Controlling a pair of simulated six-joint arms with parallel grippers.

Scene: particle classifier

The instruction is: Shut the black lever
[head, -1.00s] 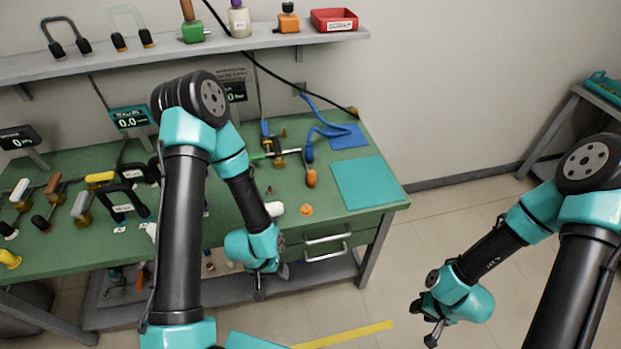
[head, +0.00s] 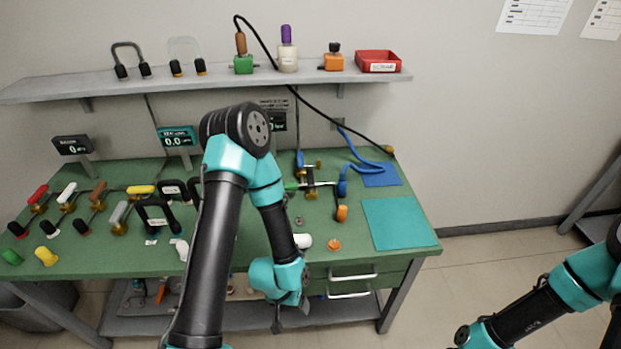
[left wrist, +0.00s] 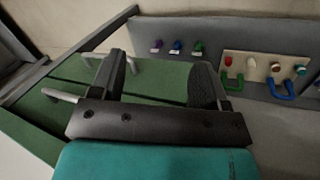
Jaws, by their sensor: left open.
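Several black-handled parts are on the green bench in the head view. Two thick black handles stand left of my left arm, one in front (head: 155,203) and one behind (head: 171,186). I cannot tell which is the black lever. My left gripper (head: 286,322) hangs in front of the bench's front edge, below the top and away from these parts. In the left wrist view my left gripper (left wrist: 160,85) is open, with nothing between its fingers. My right gripper's fingers are below the head view.
The green bench (head: 100,262) has drawers with pale handles (head: 350,295) near my left gripper. Orange and blue fittings and a teal mat (head: 400,223) are on the right. A wall shelf (head: 200,78) holds a red bin (head: 378,61). My left arm hides part of the bench's middle.

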